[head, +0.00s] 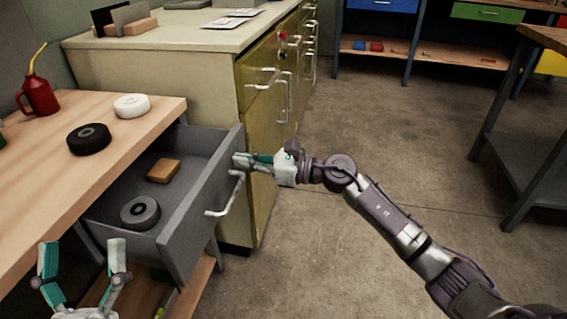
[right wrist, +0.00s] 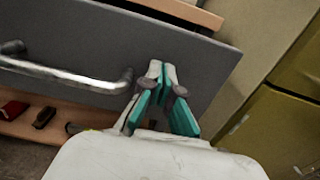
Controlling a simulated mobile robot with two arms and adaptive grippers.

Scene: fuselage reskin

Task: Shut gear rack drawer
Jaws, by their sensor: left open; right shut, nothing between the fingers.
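The grey drawer (head: 203,205) is pulled out from under the wooden workbench (head: 130,150). Inside it lie a dark tape roll (head: 140,212) and a tan block (head: 163,171). Its metal bar handle (head: 228,200) is on the front panel and also shows in the right wrist view (right wrist: 75,77). My right gripper (head: 243,160) is shut and empty, with its fingertips at the drawer front near the handle's far end; I cannot tell whether they touch it. In the right wrist view the fingers (right wrist: 160,75) point at the grey panel. My left gripper (head: 83,250) is open and empty, at the lower left.
A red oil can (head: 39,95), a white roll (head: 131,105) and a black roll (head: 89,139) stand on the workbench. An olive cabinet (head: 262,125) stands just beyond the drawer. A lower shelf (right wrist: 65,130) holds small items. The floor to the right is open.

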